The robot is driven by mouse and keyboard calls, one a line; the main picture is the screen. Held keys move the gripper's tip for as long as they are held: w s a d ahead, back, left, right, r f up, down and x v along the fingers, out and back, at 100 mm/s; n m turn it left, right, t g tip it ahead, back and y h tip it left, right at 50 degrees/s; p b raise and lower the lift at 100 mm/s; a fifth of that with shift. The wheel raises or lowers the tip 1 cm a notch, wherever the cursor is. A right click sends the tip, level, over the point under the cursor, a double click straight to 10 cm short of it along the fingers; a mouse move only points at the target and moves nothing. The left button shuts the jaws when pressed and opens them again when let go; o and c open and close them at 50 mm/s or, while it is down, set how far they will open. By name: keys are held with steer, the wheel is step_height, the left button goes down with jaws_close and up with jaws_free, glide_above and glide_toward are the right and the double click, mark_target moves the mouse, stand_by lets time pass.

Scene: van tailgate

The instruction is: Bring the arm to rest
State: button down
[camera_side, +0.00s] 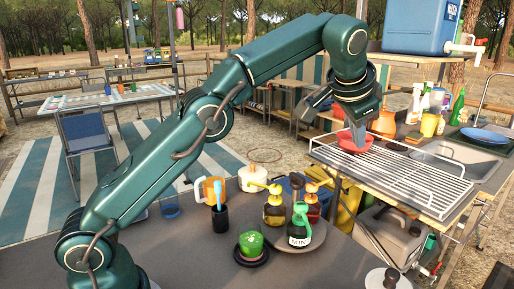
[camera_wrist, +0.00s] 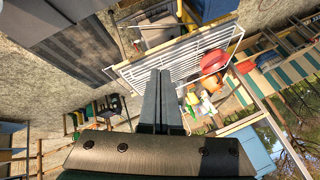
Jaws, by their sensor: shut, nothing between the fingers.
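My gripper (camera_side: 357,130) points down over the wire rack (camera_side: 425,184) at the right in the side view. Its two fingers are shut with nothing between them; the wrist view shows the closed fingers (camera_wrist: 160,72) side by side. A red bowl (camera_side: 355,142) is on the rack, right by the fingertips in the side view. Whether the fingers touch it I cannot tell there. In the wrist view the red bowl (camera_wrist: 213,62) lies right of the fingertips, apart from them in the picture. The rack (camera_wrist: 180,58) also shows there beyond the fingers.
A sink (camera_side: 465,150) and several bottles are right of and behind the rack. A blue water container (camera_side: 418,27) stands above. On the dark front table are an orange mug (camera_side: 212,188), a green-topped cup (camera_side: 251,244) and several pump bottles on a round tray (camera_side: 318,238).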

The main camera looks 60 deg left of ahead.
steer(key=s+a+r+n, duration=0.1)
steer(key=s+a+r, duration=0.15)
steer(key=s, duration=0.55)
steer(key=s+a+r+n, duration=0.1)
steer(key=s+a+r, duration=0.15)
steer(key=s, duration=0.45)
steer(key=s+d+f+n+g+h, duration=0.1)
steer(key=s+d+f+n+h, duration=0.1)
steer(key=s+f, duration=1.2)
steer(key=shift+d+g, duration=0.15)
steer(key=shift+g, duration=0.15)
